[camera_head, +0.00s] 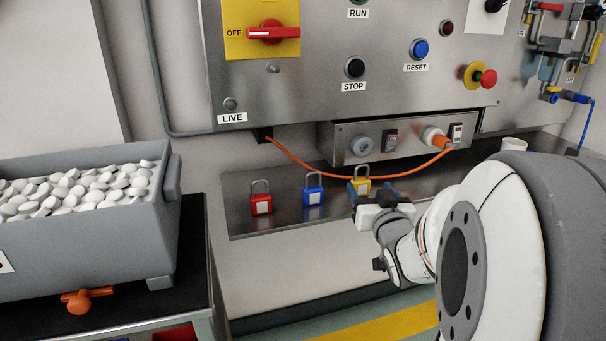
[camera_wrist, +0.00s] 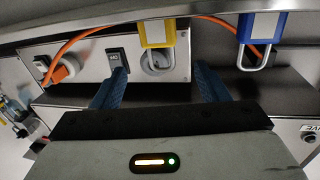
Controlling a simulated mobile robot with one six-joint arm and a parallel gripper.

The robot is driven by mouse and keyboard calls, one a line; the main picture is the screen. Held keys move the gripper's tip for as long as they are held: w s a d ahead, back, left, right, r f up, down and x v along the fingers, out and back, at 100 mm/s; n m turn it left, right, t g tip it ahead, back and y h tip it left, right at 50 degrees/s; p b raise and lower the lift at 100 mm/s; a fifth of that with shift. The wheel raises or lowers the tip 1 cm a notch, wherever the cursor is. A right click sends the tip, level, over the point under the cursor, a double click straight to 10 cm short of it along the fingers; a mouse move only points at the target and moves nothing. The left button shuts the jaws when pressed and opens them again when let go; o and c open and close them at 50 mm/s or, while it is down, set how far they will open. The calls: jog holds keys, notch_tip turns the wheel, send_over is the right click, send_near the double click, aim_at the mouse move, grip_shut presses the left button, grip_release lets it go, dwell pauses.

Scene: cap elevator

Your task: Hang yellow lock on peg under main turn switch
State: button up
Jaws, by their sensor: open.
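The yellow lock (camera_head: 362,184) stands on the metal shelf beneath the panel, shackle up, partly hidden by my gripper in the head view. My gripper (camera_head: 376,196) is open and empty just in front of it. In the wrist view, which looks upside down, the yellow lock (camera_wrist: 157,33) lies ahead, between the lines of my open blue fingers (camera_wrist: 160,78), and does not appear gripped. The red main turn switch (camera_head: 273,33) on its yellow plate is at OFF. A small bare peg (camera_head: 273,68) sticks out below it.
A blue lock (camera_head: 313,196) and a red lock (camera_head: 261,204) stand left of the yellow one on the shelf (camera_head: 240,213). An orange cable (camera_head: 315,169) hangs above them, in front of the socket box. A grey bin of white caps (camera_head: 163,201) stands at left.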

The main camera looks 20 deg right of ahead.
aim_at(361, 180)
jog(key=p, duration=0.1)
jog(key=w+p, duration=0.1)
jog(key=p, duration=0.1)
jog(key=shift+w+d+r, duration=0.1)
jog(key=shift+w+r, duration=0.1)
jog(key=shift+r, duration=0.1)
jog(key=shift+w+f+p, duration=0.2)
jog(key=shift+w+p, duration=0.1)
jog(key=shift+p, duration=0.65)
jog(key=w, duration=0.4)
jog(key=shift+d+f, duration=0.25)
jog(key=shift+f, duration=0.15)
jog(key=shift+w+d, duration=0.1)
jog(key=shift+w, duration=0.45)
jog(key=shift+c, duration=0.6)
jog(key=shift+r, duration=0.1)
jog(key=c, duration=0.9)
jog(key=shift+c, duration=0.2)
